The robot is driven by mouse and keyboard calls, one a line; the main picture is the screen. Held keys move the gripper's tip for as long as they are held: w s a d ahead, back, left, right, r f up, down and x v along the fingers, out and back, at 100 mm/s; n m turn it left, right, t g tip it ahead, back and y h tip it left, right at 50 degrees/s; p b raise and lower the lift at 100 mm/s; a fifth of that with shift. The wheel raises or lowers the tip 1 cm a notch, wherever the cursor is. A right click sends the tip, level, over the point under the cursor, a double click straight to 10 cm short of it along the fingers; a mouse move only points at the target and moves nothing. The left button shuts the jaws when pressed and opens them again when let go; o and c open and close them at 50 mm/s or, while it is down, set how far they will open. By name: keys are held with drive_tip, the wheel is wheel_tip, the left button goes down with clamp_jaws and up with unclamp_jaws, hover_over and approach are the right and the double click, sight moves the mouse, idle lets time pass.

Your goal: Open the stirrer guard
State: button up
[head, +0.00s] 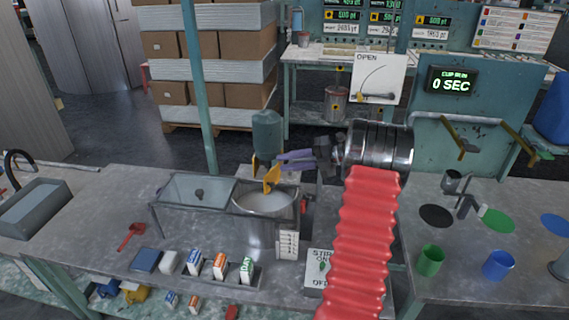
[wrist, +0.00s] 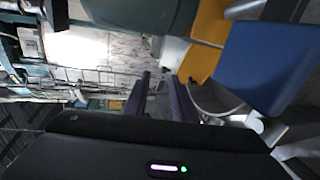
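The stirrer has a grey-green motor (head: 268,132) above a metal pot (head: 262,228), with yellow parts (head: 272,180) between them. To the pot's left is a clear, dark-framed panel or box top (head: 180,188) with a dark knob (head: 200,194). I cannot tell whether this is the stirrer guard, or whether the guard is open. My gripper (head: 284,161), with purple fingers, is just right of the motor, near the yellow parts. The fingers stand apart and look empty in the wrist view (wrist: 160,90). Contact with the yellow parts is unclear. A yellow part also shows there (wrist: 207,38).
A blue block (wrist: 265,62) is close on the right in the wrist view. Several small cartons (head: 220,267) stand in front of the pot. A red scoop (head: 132,234) lies on the left of the bench. Green (head: 430,262) and blue (head: 498,266) cups stand right.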

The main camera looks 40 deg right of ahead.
drive_tip(key=shift+v, duration=1)
drive_tip(key=shift+c, duration=0.5)
